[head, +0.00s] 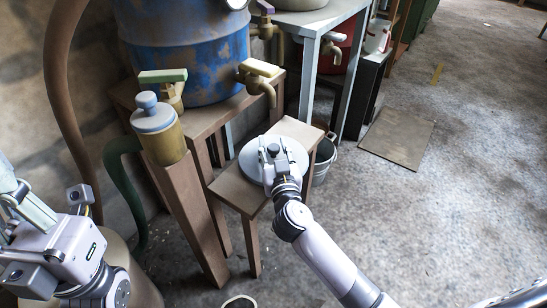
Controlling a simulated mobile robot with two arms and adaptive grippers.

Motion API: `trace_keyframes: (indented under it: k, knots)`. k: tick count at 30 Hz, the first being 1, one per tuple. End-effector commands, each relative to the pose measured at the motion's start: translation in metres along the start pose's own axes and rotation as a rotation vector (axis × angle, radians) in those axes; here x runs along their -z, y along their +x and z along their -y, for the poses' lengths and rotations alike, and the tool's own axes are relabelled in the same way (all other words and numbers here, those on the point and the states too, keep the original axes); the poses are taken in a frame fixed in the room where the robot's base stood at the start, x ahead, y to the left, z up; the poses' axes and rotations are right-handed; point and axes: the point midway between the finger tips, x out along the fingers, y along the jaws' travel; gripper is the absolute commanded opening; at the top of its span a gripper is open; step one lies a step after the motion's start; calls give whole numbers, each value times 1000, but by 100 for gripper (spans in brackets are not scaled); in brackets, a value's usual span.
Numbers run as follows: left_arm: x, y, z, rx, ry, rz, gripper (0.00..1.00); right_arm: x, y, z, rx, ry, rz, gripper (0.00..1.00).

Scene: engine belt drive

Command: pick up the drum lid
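The drum lid is a round, flat grey disc (250,165) with a dark knob in its middle. It lies flat on a narrow wooden bench (235,189) in the middle of the head view. My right gripper (273,150) is over the lid's middle, with its fingers at the knob. The gripper hides part of the knob and of the lid's right side. I cannot tell whether the fingers touch or grip the knob. My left gripper (22,203) is at the left edge, far from the lid and partly cut off; its finger state is unclear.
A rusty blue drum (185,50) with brass taps stands behind the bench. A wooden post (190,205) bearing a brass canister (162,140) is close to the bench's left. A metal bucket (323,162) stands behind its right end. The floor to the right is mostly clear.

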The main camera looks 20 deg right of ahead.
Motion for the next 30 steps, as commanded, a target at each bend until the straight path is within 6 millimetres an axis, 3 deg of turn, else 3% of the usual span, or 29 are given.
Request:
trace_keyframes:
  k: [15,30]
  knots:
    - [-1,-3,0,4,0,10,0,0,0,0,0,0,0,0]
    - [1,2,0,2,0,0,0,4,0,0,0,0,-2,0]
